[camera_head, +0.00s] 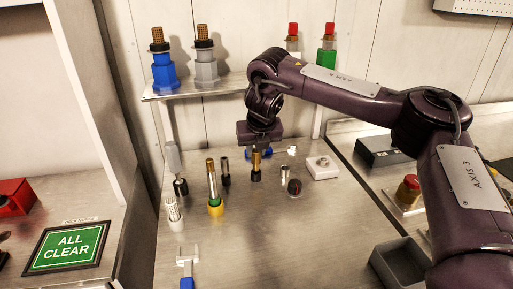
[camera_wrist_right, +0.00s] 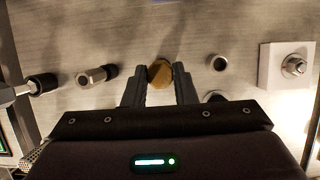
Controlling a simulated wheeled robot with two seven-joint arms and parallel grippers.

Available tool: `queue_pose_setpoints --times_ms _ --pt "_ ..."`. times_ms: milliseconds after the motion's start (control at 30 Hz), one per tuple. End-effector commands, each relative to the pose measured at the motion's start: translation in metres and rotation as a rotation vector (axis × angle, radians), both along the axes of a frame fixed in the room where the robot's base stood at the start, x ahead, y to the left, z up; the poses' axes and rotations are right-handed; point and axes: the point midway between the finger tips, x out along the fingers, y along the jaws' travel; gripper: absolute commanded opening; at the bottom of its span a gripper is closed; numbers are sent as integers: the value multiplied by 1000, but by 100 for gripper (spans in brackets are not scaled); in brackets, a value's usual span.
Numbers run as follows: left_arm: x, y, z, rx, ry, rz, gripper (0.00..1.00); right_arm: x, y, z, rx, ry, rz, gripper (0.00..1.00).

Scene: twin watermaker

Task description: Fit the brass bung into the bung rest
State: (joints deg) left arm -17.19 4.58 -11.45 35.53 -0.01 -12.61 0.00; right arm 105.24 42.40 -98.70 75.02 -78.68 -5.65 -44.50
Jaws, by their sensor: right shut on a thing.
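My right gripper (camera_head: 256,149) reaches down over the middle of the bench. In the wrist view it is shut on a round brass piece (camera_wrist_right: 160,73), which I take to be the brass bung. In the head view the brass bung (camera_head: 256,161) shows upright below the jaws, with a black part (camera_head: 256,176) directly under it. I cannot tell whether that black part belongs to the bung or is a separate support. No piece can be picked out for sure as the bung rest. My left gripper is not in view.
Close left stand a black-based fitting (camera_head: 225,172) and a tall brass-topped piece in a yellow base (camera_head: 215,208). To the right are a small cylinder (camera_head: 294,187) and a white block with a metal nut (camera_head: 322,168). A grey bin (camera_head: 402,264) stands front right.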

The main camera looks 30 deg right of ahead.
Motion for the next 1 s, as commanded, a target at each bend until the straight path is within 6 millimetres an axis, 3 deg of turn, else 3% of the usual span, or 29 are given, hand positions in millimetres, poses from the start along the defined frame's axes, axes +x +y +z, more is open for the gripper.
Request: queue_pose_setpoints --times_ms 1000 --pt "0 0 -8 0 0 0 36 0 0 -26 0 0 0 8"
